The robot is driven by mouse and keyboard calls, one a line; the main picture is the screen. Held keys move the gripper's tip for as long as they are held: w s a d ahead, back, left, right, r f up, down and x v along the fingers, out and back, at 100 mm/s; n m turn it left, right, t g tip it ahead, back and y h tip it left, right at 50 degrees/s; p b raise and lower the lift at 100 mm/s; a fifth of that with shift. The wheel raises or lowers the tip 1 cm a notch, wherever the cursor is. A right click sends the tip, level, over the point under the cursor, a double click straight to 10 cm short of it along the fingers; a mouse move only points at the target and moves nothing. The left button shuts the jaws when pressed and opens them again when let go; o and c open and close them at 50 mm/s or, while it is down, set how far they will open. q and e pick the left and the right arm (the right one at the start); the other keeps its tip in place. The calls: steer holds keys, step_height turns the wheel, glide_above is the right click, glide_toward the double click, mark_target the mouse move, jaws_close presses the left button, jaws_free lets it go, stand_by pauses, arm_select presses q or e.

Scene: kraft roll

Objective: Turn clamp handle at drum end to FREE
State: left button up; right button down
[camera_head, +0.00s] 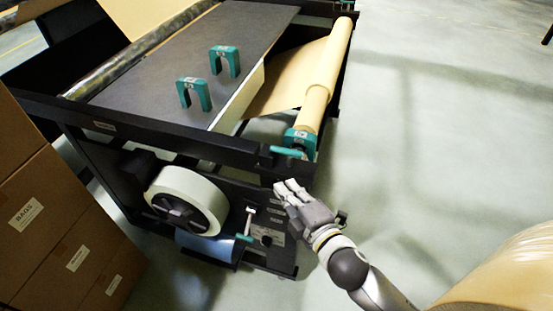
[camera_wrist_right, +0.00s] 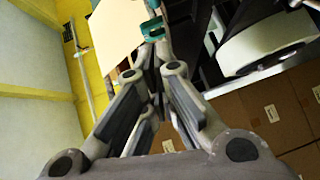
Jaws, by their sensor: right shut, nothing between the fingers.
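A teal clamp (camera_head: 300,141) sits at the near end of the kraft roll (camera_head: 328,75), with a teal handle (camera_head: 286,152) sticking out to the left. A second lever with a teal grip (camera_head: 244,238) is on the frame's end panel, beside a small label plate. My right gripper (camera_head: 281,188) is shut and empty, in front of the frame end, just below the teal clamp in the picture. In the right wrist view, a teal part (camera_wrist_right: 152,28) shows just beyond the fingers; contact cannot be told. Any FREE marking is too small to read. My left gripper is out of view.
A cream tape drum (camera_head: 190,192) is mounted on the end panel, with a blue roll (camera_head: 208,245) below. Stacked cartons (camera_head: 45,200) stand at left. Two teal arches (camera_head: 225,62) stand on the dark table. A large kraft roll (camera_head: 510,275) is at lower right.

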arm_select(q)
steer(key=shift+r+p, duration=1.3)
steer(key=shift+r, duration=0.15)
arm_select(e)
steer(key=w+a+f, duration=0.2)
steer(key=w, duration=0.9)
steer(key=shift+a, duration=0.35)
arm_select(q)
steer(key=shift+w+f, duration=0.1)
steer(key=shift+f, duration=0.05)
arm_select(e)
steer(key=shift+w, duration=0.1)
